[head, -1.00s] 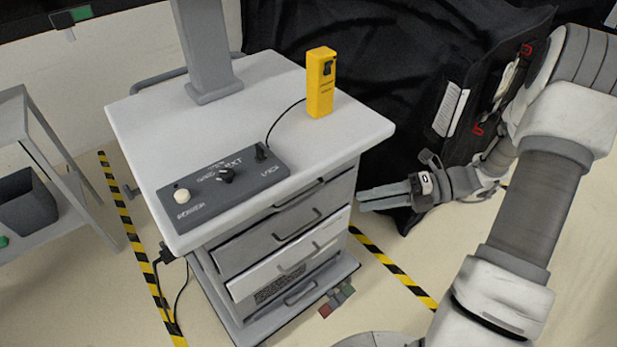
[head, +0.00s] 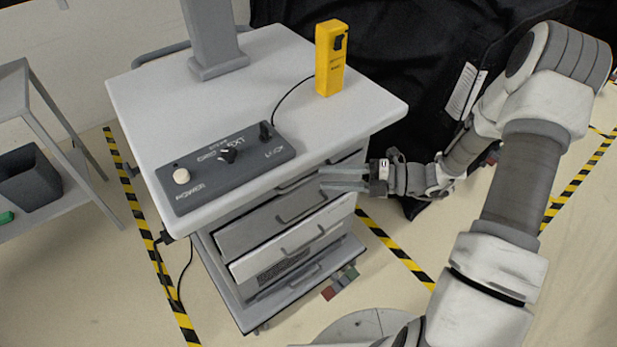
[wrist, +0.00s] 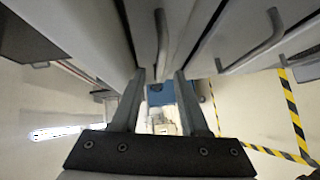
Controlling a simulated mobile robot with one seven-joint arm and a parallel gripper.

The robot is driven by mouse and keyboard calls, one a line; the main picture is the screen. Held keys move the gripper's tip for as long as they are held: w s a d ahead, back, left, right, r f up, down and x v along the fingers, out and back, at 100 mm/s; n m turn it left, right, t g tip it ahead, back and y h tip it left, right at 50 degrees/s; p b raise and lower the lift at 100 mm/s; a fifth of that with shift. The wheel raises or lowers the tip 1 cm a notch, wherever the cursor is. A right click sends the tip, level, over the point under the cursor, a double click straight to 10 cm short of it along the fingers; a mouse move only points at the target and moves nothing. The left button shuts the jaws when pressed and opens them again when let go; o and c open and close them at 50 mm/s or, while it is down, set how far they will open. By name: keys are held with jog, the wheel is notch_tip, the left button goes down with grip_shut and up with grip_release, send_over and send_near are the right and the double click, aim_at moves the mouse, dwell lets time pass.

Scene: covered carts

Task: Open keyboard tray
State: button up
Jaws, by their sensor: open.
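The covered cart (head: 134,84) has a slim grey front just under its light top, which looks like the keyboard tray (head: 345,158). Its bar handle (head: 285,184) is partly hidden by my fingers. My gripper (head: 321,179) is open and empty, its fingers pointing left along the cart front at the height of that handle. In the wrist view my open fingers (wrist: 159,73) lie close to the cart front, and a bar handle (wrist: 162,35) lies ahead, roughly in line with the gap between them. I cannot tell whether they touch it.
Below are a grey drawer (head: 250,234) and a white drawer (head: 248,266) with their own handles. A control box (head: 208,182) and a yellow device (head: 325,75) stand on top. A shelf with a dark bin (head: 27,180) is at left. Black cloth (head: 400,60) hangs behind.

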aim_at(308, 177)
jog(key=shift+b+x, duration=0.3)
jog(key=shift+x, duration=2.5)
jog(key=shift+w, duration=0.1)
grip_shut()
jog(key=shift+d+r, duration=0.1)
